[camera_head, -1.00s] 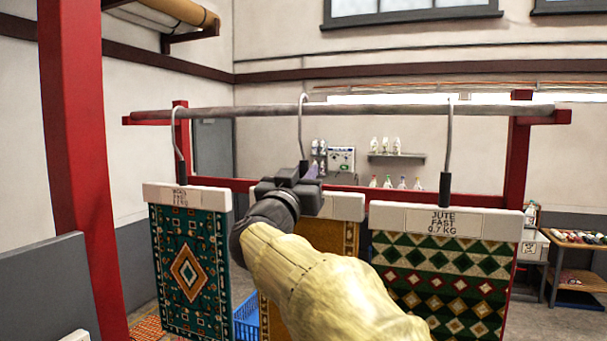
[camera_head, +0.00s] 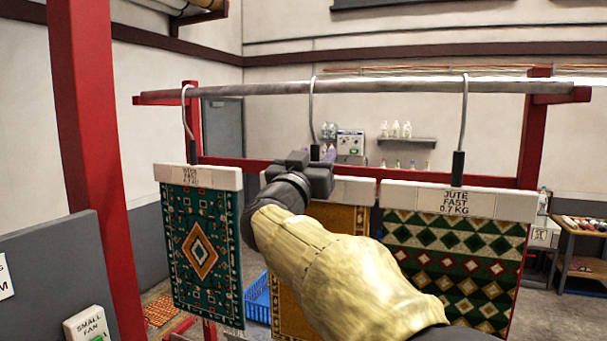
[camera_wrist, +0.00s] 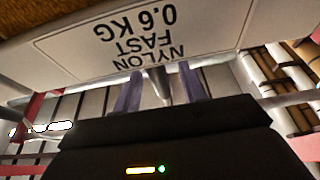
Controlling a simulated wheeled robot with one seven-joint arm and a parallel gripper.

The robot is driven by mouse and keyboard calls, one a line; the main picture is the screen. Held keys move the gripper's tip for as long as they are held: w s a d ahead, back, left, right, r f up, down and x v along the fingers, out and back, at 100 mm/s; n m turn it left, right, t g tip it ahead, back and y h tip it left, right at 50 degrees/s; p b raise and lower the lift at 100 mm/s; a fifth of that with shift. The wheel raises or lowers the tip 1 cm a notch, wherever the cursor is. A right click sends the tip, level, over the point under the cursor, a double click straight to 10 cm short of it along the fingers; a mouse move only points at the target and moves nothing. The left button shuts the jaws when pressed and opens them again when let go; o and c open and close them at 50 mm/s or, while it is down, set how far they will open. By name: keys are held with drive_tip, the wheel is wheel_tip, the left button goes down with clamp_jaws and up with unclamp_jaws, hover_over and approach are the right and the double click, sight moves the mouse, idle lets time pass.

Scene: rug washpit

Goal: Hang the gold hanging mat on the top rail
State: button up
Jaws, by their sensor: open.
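The gold hanging mat (camera_head: 345,218) hangs in the middle, below the grey top rail (camera_head: 400,86), partly hidden by my arm. Its white header bar (camera_head: 350,190) reads "NYLON FAST 0.6 KG" in the wrist view (camera_wrist: 150,45). Its wire hook (camera_head: 312,110) rises to the rail and its curved top appears to loop over it. My gripper (camera_head: 324,157) is at the base of this hook, just above the header. In the wrist view its two fingers (camera_wrist: 160,88) stand open, one on each side of the hook stem, apart from it.
A teal mat (camera_head: 200,245) hangs to the left and a green patterned mat (camera_head: 460,265) marked "JUTE FAST" to the right, close beside the gold one. Red posts (camera_head: 85,150) carry the frame. A blue crate (camera_head: 257,298) stands behind, low down.

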drive_tip(key=b+v, duration=0.8)
drive_tip(key=v, duration=0.9)
